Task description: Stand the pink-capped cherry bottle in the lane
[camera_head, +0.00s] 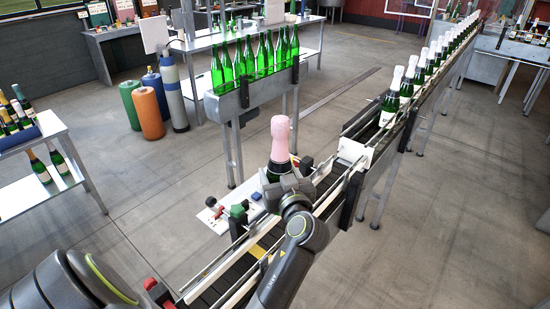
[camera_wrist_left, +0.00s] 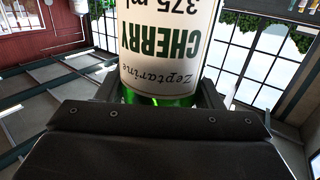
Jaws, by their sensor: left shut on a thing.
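The pink-capped cherry bottle (camera_head: 280,141) is upright or nearly so in the head view, its pink capsule on top and a dark neck below. My left gripper (camera_head: 284,182) is shut around its body, at the lane. In the left wrist view the bottle (camera_wrist_left: 165,50) fills the space between the fingers, with an upside-down CHERRY 375 ml label and green glass. The lane (camera_head: 322,186) is a dark belt between pale rails, running from lower left to upper right. The bottle's base is hidden behind my gripper, so I cannot tell whether it touches the belt. My right gripper is out of view.
White-capped bottles (camera_head: 390,100) line the lane farther up. A white plate (camera_head: 354,152) stands at the lane just beyond my gripper. Green bottles (camera_head: 245,62) stand on a raised metal trough behind.

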